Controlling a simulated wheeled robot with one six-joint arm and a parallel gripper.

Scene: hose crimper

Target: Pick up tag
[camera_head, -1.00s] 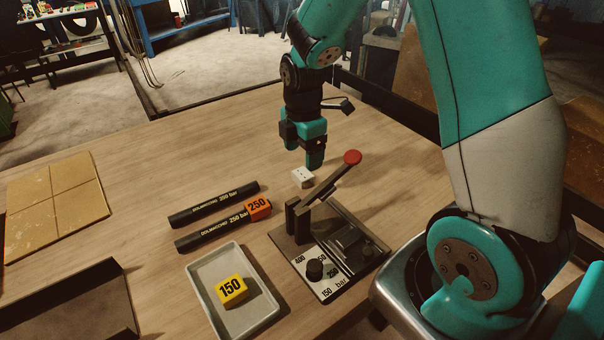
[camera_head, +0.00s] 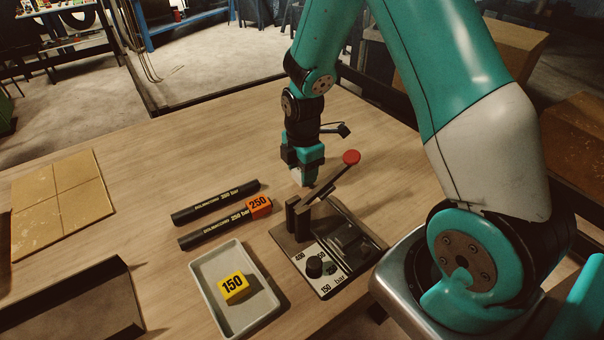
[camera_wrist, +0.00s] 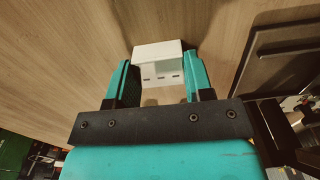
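A small white block (camera_wrist: 160,52), possibly a blank tag, has several dark marks on one face. In the wrist view it sits between the two teal fingers of my gripper (camera_wrist: 158,62). The fingers stand apart on either side of it, and I see no clear grip. In the head view my gripper (camera_head: 304,175) is low at the table behind the crimper and hides most of the block. A yellow tag marked 150 (camera_head: 233,287) lies in a grey tray (camera_head: 206,299). An orange tag marked 250 (camera_head: 259,205) sits on the end of a black hose (camera_head: 214,235).
The crimper (camera_head: 330,254), with its dial and red-knobbed lever (camera_head: 351,157), stands just in front of my gripper. A second black hose (camera_head: 214,203) lies behind the first. A tan board (camera_head: 62,203) and a dark bin (camera_head: 75,304) are at left. The table's back left is clear.

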